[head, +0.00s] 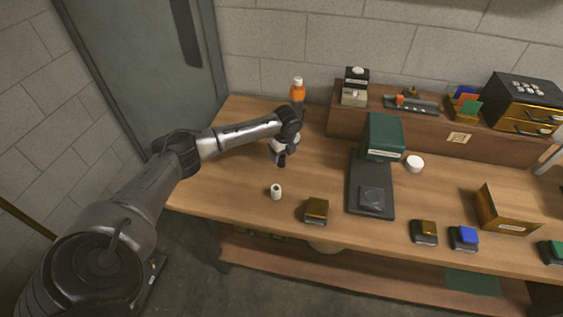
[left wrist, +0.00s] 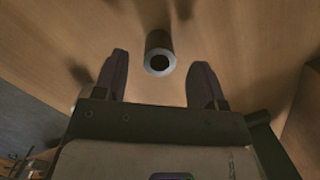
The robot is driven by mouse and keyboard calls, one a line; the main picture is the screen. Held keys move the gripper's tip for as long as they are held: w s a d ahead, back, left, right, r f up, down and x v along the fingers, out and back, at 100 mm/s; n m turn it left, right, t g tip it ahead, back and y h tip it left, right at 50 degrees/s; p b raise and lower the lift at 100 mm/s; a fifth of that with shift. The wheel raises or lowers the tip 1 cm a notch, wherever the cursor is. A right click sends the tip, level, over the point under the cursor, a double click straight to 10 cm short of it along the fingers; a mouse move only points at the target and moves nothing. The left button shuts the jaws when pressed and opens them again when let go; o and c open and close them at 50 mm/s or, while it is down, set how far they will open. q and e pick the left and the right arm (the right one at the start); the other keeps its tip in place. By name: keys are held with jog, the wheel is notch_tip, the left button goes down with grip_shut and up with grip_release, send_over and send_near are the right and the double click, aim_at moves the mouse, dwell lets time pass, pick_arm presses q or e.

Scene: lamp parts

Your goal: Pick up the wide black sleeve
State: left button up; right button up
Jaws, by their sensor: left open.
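A short upright hollow cylinder (head: 276,191) stands on the table near the front left edge; it looks pale in the head view. The left wrist view shows a hollow tube (left wrist: 159,43) with a dark side and a light grey rim around a dark hole. I cannot tell for sure that it is the same piece or the wide black sleeve. My left gripper (head: 282,161) is behind the pale cylinder in the head view, pointing down. In the left wrist view its open fingers (left wrist: 160,75) show the tube centred beyond the gap, with nothing gripped. My right gripper is out of view.
A brown-topped block (head: 316,210) sits right of the cylinder. A dark stand with a green box (head: 384,136) is farther right. The table (head: 240,150) is clear around the cylinder.

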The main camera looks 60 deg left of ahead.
pick_arm(q)
jog(key=f, duration=0.3)
jog(key=shift+a, duration=0.2)
jog(key=shift+r, duration=0.15)
jog(key=c, duration=1)
